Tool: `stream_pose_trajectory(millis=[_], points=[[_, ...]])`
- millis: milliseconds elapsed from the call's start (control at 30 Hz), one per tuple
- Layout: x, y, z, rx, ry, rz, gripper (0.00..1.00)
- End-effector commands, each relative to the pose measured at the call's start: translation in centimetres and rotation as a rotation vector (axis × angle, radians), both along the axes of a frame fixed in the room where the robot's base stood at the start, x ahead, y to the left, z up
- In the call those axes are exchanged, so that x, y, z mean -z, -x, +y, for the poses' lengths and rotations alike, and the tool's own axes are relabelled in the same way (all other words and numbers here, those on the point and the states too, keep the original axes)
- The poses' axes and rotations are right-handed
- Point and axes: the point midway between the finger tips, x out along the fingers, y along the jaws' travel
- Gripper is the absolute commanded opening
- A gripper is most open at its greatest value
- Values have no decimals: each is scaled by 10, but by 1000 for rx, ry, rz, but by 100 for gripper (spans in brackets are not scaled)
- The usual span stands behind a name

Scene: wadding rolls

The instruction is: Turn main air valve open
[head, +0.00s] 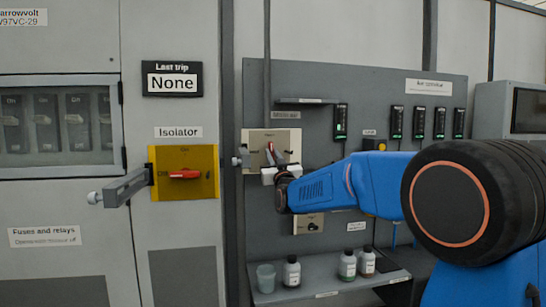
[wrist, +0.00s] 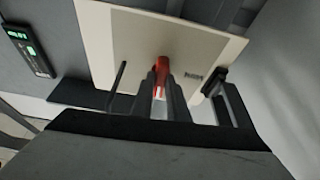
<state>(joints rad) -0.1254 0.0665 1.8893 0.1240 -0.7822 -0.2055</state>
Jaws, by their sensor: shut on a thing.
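The valve's cream plate (head: 253,138) is on the grey board, right of the cabinet edge. In the wrist view the plate (wrist: 125,45) fills the upper middle, and the red handle (wrist: 162,66) sits between the fingers. My gripper (head: 270,170) is at the plate, shut on the red handle; its fingers also show in the wrist view (wrist: 164,92). The plate's lettering is too small to read.
At left, a yellow isolator plate (head: 208,160) carries a red handle (head: 184,174), and a grey bar (head: 124,188) juts out. A lower plate (head: 300,226) has a dark knob. Below, a shelf (head: 325,285) holds a cup and several bottles. Handheld units (head: 397,122) hang at right.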

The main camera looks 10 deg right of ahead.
Motion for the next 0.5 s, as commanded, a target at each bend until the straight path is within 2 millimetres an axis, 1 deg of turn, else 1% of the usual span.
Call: stream_pose_trajectory(millis=[200,500], points=[[2,0,1,0,-69,3,0],[2,0,1,0,-92,3,0]])
